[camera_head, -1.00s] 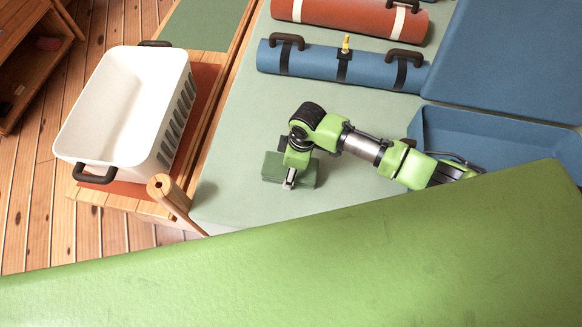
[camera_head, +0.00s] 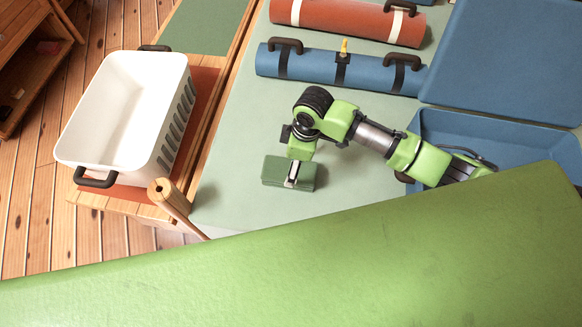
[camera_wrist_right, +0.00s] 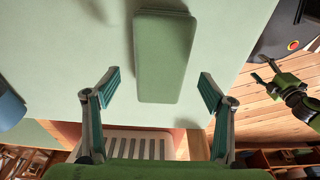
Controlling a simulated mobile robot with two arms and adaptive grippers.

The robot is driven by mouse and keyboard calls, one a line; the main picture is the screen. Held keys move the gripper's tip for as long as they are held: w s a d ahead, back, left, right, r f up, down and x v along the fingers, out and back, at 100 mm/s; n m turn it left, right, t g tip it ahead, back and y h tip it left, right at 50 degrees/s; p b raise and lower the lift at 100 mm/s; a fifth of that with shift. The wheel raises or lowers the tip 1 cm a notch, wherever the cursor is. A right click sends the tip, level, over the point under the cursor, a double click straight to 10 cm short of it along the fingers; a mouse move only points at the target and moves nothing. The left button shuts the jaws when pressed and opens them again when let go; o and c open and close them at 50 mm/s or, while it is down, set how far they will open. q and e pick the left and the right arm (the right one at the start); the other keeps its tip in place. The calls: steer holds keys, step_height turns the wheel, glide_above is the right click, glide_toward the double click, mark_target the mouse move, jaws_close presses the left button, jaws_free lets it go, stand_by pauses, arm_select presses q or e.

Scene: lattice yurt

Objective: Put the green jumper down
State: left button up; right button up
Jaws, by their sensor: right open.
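The green jumper (camera_head: 273,173) is a neatly folded dark green block lying flat on the pale green mat (camera_head: 232,150). It also shows in the right wrist view (camera_wrist_right: 165,57). My right gripper (camera_head: 291,178) is over the jumper in the head view. In the right wrist view its two fingers are spread wide with the jumper between and beyond them, clear of both fingers. A small green arm end, seemingly my left gripper (camera_wrist_right: 262,72), shows at the right of that view, too small to read its jaws.
A white slotted basket (camera_head: 125,110) with dark handles stands at left on a reddish board. A wooden peg (camera_head: 168,197) rises near it. Blue (camera_head: 318,68) and red rolls (camera_head: 350,18) lie behind. An open blue case (camera_head: 490,135) is at right. The mat around the jumper is free.

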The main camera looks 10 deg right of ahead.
steer(key=r, duration=0.5)
steer(key=shift+s+d+r, duration=0.15)
steer(key=shift+d+r, duration=0.05)
steer(key=shift+d, duration=0.15)
